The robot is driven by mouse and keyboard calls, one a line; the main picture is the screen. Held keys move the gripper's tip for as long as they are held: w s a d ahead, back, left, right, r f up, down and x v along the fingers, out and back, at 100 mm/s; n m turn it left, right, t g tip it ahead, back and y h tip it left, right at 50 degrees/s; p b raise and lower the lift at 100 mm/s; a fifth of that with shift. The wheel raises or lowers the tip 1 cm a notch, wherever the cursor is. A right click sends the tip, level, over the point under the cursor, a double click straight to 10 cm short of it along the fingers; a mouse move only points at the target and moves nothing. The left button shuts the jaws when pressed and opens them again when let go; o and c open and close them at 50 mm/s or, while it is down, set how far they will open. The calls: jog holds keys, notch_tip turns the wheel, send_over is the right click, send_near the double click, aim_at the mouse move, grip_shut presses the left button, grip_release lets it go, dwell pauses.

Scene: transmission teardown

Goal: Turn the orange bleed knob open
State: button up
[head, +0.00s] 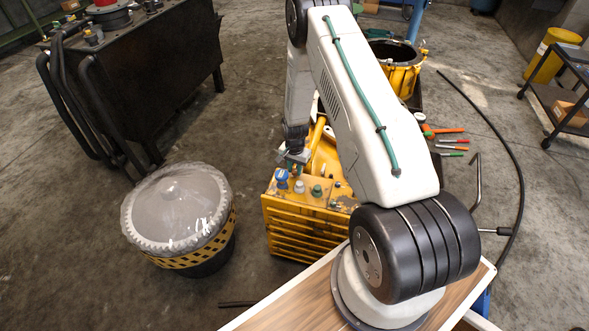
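My arm reaches over the yellow unit (305,228), a ribbed box with small knobs on its top. My gripper (294,164) points down just above the back left of that top, close behind the knobs. It is small and partly dark here, so I cannot tell whether its fingers are open, shut or touching anything. On the top I see a blue knob (282,178), a pale grey knob (299,187) and a green knob (317,190). I cannot make out an orange knob clearly; it may be hidden by my gripper or arm.
A drum with a clear domed cover (178,205) stands left of the unit. A black tank with hoses (140,75) is at back left. Tools with orange and green handles (447,130) lie to the right. A black cart (565,105) stands far right. Floor between drum and unit is clear.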

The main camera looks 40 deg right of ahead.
jog(key=shift+s+n, duration=0.1)
jog(key=shift+n, duration=0.2)
jog(key=n, duration=1.2)
jog(key=shift+s+n, duration=0.1)
jog(key=shift+n, duration=2.4)
jog(key=o, duration=1)
jog(key=shift+d, duration=0.1)
